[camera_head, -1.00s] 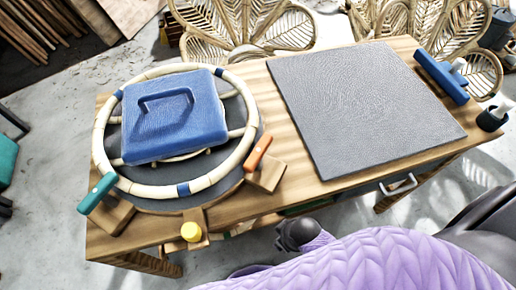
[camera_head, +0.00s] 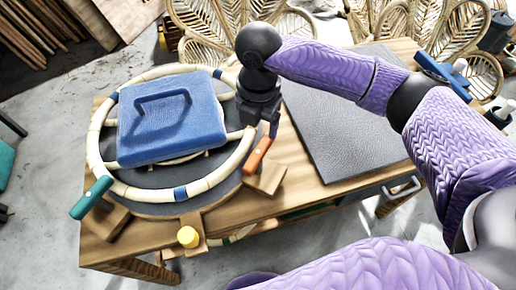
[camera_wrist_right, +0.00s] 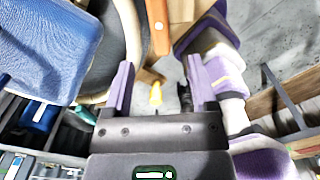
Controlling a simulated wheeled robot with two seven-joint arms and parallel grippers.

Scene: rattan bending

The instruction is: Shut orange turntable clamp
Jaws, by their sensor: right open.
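The orange clamp handle (camera_head: 257,155) stands slanted beside its wooden block (camera_head: 266,179) at the right edge of the dark turntable (camera_head: 225,195). My right gripper (camera_head: 262,127) points down just above and behind the handle's upper end. In the right wrist view my open, empty gripper (camera_wrist_right: 160,82) has its fingers apart, and the orange handle (camera_wrist_right: 159,27) lies beyond the tips, roughly in line with the gap. I cannot tell whether they touch. My left gripper is not in view.
A blue block with a handle (camera_head: 172,130) sits inside the rattan ring (camera_head: 110,183) on the turntable. A grey mat (camera_head: 340,140) covers the table's right side.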

